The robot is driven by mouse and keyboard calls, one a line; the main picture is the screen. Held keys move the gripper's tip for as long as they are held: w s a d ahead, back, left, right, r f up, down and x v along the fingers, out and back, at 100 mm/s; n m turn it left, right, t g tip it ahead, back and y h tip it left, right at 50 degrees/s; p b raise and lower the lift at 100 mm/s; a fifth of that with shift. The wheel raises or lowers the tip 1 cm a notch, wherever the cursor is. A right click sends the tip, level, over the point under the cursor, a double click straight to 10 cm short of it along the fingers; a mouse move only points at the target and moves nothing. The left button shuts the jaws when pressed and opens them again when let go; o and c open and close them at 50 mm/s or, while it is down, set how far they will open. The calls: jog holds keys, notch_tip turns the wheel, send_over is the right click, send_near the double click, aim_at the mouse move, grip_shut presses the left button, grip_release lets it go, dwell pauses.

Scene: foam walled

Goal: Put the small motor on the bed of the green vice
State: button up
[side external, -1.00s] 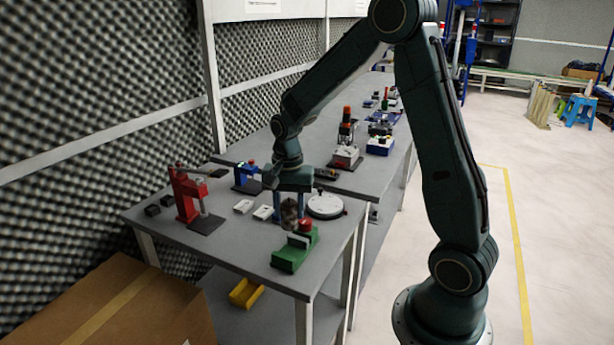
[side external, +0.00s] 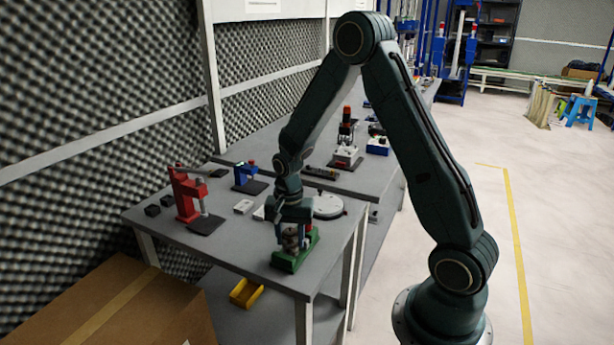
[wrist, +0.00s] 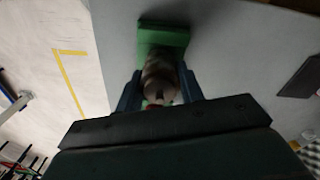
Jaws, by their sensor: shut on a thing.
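The small motor (side external: 290,239) is a dark brownish-grey cylinder. My gripper (side external: 293,234) is shut on it and points down over the green vice (side external: 284,264) at the table's front right. In the wrist view the motor (wrist: 160,78) sits between the two fingers of my gripper (wrist: 160,90), with the green vice (wrist: 163,36) behind and below it. The motor hides part of the vice bed. I cannot tell whether the motor touches the bed.
A red press (side external: 186,195), a blue press (side external: 246,175) and a small white block (side external: 243,207) stand to the left. The table's front edge is close to the vice. A yellow bin (side external: 246,292) is on the shelf below.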

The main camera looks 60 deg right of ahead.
aim_at(290, 231)
jog(key=shift+f, duration=0.25)
jog(key=shift+f, duration=0.15)
jog(key=o, duration=1.2)
jog(key=shift+r, duration=0.2)
notch_tip(290, 231, up, 12)
jog(key=shift+f, duration=0.2)
jog(key=shift+r, duration=0.15)
